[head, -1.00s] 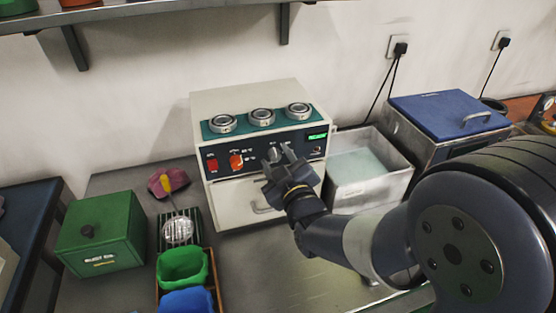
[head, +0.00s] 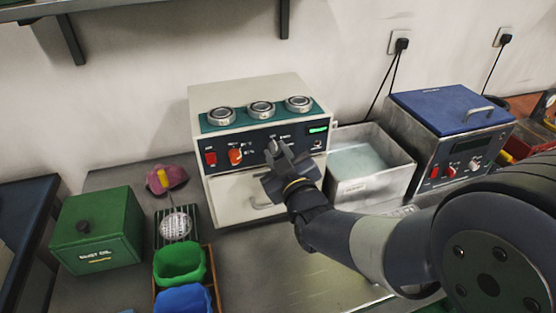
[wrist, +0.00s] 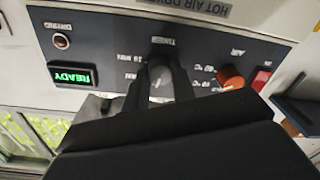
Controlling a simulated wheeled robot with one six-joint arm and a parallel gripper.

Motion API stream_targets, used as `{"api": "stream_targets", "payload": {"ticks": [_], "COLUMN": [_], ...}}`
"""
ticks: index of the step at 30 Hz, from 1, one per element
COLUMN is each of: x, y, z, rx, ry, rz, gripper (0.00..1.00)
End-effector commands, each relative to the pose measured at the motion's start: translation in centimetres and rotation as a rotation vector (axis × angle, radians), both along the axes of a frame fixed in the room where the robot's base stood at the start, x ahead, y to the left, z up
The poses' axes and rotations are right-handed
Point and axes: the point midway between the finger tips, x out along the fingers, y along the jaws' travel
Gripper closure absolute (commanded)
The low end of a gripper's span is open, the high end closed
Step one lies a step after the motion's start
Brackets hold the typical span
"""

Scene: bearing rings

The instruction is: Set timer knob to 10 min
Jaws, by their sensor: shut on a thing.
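The hot air dryer (head: 228,188) is a cream box with a dark front panel. Its grey timer knob (wrist: 160,76) is under the TIMER label in the middle of the panel, which appears upside down in the wrist view. My gripper (wrist: 158,88) is shut on the knob, one finger on each side. In the head view my gripper (head: 281,154) is at the panel and partly hides the knob. A "10 MIN" mark is beside the knob in the wrist view. I cannot tell clearly where the knob points. The green display (wrist: 70,76) reads READY.
An orange-red AIR knob (wrist: 230,77) and a red switch (wrist: 261,80) are beside the timer knob. A metal basin (head: 370,185) and a blue-lidded bath (head: 450,105) stand to the right. A green box (head: 98,232) and blue and green bins are at left.

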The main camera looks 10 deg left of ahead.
Motion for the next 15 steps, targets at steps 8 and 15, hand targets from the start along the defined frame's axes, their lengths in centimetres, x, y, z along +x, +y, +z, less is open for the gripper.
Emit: {"api": "stream_targets", "payload": {"ticks": [8, 15], "x": [-0.01, 0.01], "y": [-0.02, 0.0], "z": [-0.65, -0.62], "rx": [0.209, 0.405], "ry": [0.121, 0.24], "rz": [0.001, 0.002], "gripper": [0.98, 0.98]}}
